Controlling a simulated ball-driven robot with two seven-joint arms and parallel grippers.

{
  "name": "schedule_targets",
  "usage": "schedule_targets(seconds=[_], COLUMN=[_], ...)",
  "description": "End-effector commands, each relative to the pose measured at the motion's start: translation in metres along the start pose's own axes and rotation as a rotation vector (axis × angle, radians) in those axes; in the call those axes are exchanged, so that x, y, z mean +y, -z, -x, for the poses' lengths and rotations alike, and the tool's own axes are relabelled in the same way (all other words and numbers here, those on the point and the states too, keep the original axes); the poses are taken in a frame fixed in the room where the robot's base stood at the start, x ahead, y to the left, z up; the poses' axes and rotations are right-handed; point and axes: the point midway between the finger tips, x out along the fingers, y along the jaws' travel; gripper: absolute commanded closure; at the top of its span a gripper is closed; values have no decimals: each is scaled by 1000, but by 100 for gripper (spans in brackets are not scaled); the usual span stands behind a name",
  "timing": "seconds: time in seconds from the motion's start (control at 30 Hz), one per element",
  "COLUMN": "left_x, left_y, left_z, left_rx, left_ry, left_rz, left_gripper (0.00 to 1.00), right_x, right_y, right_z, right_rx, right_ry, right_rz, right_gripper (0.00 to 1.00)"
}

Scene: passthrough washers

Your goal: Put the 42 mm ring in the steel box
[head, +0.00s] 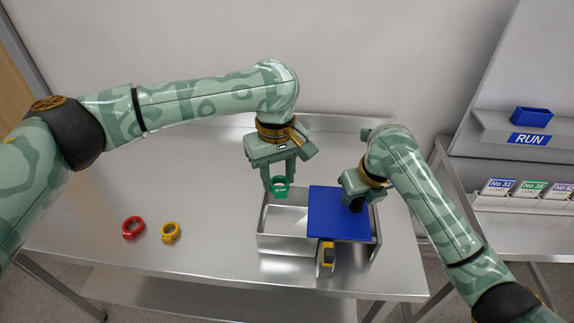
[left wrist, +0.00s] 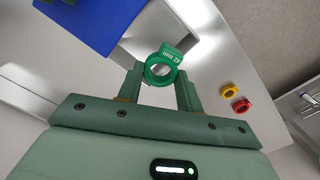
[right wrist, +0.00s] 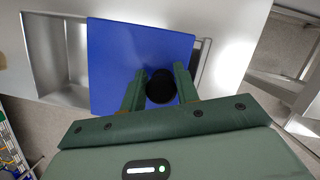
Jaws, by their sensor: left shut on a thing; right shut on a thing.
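The green ring (head: 280,187) is in my left gripper (head: 280,182), which is shut on it above the back left part of the steel box (head: 282,245). In the left wrist view the ring (left wrist: 161,70) has a tag reading 42 mm. The box has a blue lid (head: 338,214) over its right part; its left part is open. My right gripper (right wrist: 160,88) is shut on the black knob (right wrist: 161,86) of the lid. In the head view the right gripper's fingers and the knob (head: 356,205) partly hide each other.
A red ring (head: 133,228) and a yellow ring (head: 171,232) lie on the steel table (head: 200,262) to the left of the box. A yellow and black item (head: 327,257) is at the box's front. A side shelf at right holds a blue bin (head: 532,117) and labelled cards.

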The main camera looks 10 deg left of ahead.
Motion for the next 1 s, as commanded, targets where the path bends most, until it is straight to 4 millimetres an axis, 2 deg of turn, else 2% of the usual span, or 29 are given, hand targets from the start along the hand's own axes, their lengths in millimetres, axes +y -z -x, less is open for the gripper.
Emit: schedule_targets(seconds=[0.7,1.0], left_x=[0,0], left_y=[2,3], left_z=[-82,-102], left_rx=[-2,-1], left_ry=[2,1], left_rz=[0,0], left_gripper=[85,85], right_x=[-1,-1], right_y=[0,0], right_z=[0,0], right_rx=[1,1], right_ry=[3,3], right_rz=[0,0], right_gripper=[96,96])
